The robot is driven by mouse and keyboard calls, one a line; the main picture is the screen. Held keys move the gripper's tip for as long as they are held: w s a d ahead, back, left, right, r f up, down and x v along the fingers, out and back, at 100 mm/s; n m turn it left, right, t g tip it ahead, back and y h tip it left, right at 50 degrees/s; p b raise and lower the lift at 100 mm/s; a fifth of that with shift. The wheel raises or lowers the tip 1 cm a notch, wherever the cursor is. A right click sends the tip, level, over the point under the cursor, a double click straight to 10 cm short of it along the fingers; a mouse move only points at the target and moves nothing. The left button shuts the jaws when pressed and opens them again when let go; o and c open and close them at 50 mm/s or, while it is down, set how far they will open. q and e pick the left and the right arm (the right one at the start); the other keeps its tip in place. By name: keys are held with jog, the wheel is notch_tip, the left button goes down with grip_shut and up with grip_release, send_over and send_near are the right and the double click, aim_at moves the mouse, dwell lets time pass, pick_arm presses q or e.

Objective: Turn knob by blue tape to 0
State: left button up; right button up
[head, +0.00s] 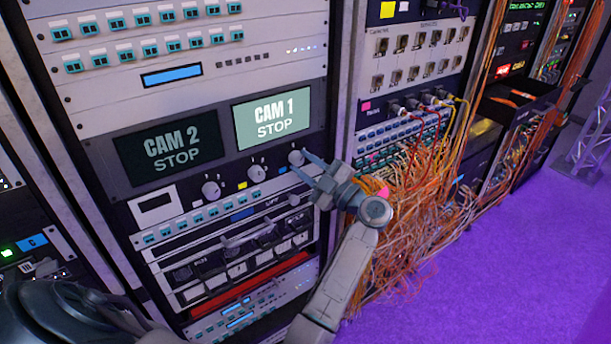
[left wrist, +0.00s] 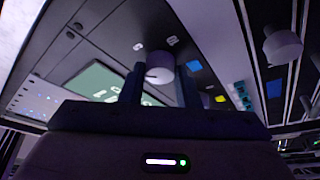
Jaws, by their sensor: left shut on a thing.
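Three round grey knobs sit in a row under the two screens in the head view. The rightmost knob (head: 296,157) has a small blue tape (head: 282,170) just to its lower left. My left gripper (head: 302,166) reaches this knob from the lower right, its fingers at the knob. In the left wrist view, the knob (left wrist: 160,67) stands between the two fingers of the gripper (left wrist: 161,86), with the blue tape (left wrist: 194,66) beside it. Small pale marks show around the knob, too blurred to read. My right gripper is not in view.
The middle knob (head: 256,173) has yellow tape (head: 242,185); the left knob (head: 211,188) is further left. Screens read CAM 2 STOP (head: 172,146) and CAM 1 STOP (head: 272,117). Tangled orange cables (head: 425,200) hang right of my arm. Purple floor (head: 520,250) is open at right.

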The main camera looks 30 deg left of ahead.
pick_arm(q)
jog(key=n+h+b, duration=0.1)
jog(key=n+b, duration=0.1)
jog(key=n, duration=0.1)
jog(key=n+g+b, duration=0.1)
jog(key=n+b, duration=0.2)
jog(key=shift+w+r+h, duration=0.15)
jog(key=shift+h, duration=0.25)
jog(key=shift+r+n+g+h+b, duration=0.1)
jog(key=shift+n+g+h+b, duration=0.25)
jog(key=shift+n+b, duration=0.3)
jog(key=shift+r+n+b, duration=0.15)
jog(key=shift+n+b, duration=0.15)
jog(key=shift+n, duration=0.15)
jog(key=shift+r+n, duration=0.1)
jog(key=shift+n, duration=0.2)
jog(key=shift+h, duration=0.25)
jog(key=shift+r, duration=0.1)
jog(key=o, duration=1)
jog(key=shift+w+a+f+b, duration=0.1)
jog(key=shift+a+f+b, duration=0.05)
jog(key=shift+f+b, duration=0.15)
